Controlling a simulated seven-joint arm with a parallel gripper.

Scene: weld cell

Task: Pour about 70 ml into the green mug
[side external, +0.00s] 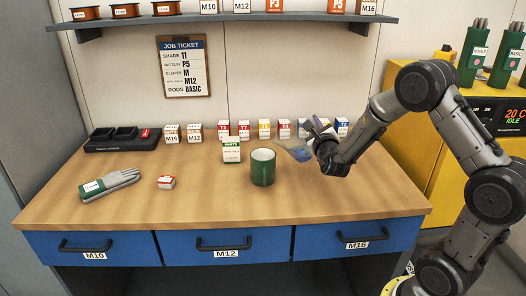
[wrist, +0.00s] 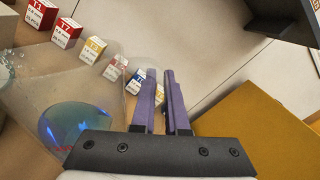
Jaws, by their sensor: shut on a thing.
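The green mug (side external: 263,168) stands upright on the wooden bench, right of the middle in the side view. My gripper (side external: 316,128) is to the right of the mug and above the bench. It is shut on a clear, see-through container (side external: 291,148) that appears tilted toward the mug, with something blue in it. In the wrist view my purple fingers (wrist: 166,103) are close together, and the clear container (wrist: 75,85) lies to their left with a blue-green oval area inside. The exact grip point is hard to see. I see no stream.
A green-and-white box (side external: 231,151) stands just behind and left of the mug. Several small labelled boxes (side external: 244,130) line the back of the bench. The front of the bench is clear.

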